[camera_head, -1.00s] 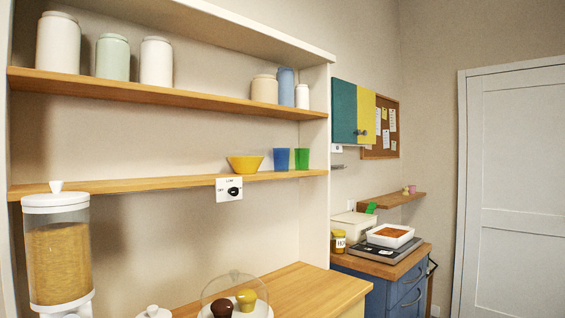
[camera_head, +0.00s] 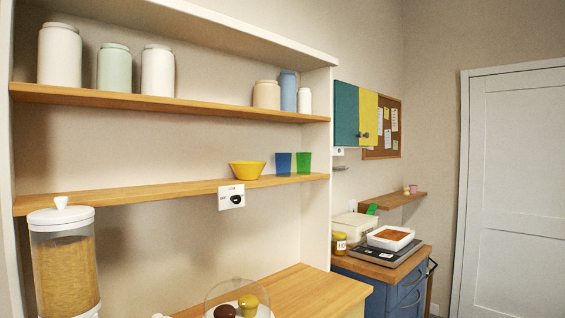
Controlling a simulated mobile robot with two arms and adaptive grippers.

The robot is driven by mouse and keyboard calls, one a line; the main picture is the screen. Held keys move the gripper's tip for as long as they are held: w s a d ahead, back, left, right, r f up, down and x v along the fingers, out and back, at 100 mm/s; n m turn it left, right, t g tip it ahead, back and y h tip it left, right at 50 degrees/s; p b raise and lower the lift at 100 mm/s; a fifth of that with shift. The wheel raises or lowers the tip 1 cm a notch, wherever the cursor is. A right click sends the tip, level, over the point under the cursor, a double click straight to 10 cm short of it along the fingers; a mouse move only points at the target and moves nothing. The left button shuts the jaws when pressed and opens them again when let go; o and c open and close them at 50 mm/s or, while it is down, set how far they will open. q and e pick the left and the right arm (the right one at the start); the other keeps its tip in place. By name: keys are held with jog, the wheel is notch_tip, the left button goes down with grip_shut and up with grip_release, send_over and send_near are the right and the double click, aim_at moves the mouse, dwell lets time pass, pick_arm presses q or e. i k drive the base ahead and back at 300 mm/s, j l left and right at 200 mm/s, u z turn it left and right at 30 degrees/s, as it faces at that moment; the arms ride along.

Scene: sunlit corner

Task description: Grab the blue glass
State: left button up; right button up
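The blue glass (camera_head: 283,164) stands upright on the lower wooden shelf (camera_head: 130,195). A green glass (camera_head: 304,162) stands close to its right, and a yellow bowl (camera_head: 247,170) is to its left. Neither of my grippers shows in the head view, so their state cannot be seen.
A cereal dispenser (camera_head: 66,265) stands at the lower left. A glass dome (camera_head: 237,297) covers dark and yellow items on the wooden counter (camera_head: 300,290). Jars (camera_head: 157,71) line the upper shelf (camera_head: 200,104).

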aim_at(282, 160)
jog(key=i+l+u, duration=0.1)
jog(key=i+l, duration=0.2)
jog(key=i+l+u, duration=0.25)
jog(key=i+l, duration=0.25)
jog(key=l, duration=0.25)
jog(key=i+l+u, duration=0.1)
jog(key=i+l, duration=0.15)
jog(key=i+l+u, duration=0.15)
jog(key=l, duration=0.4)
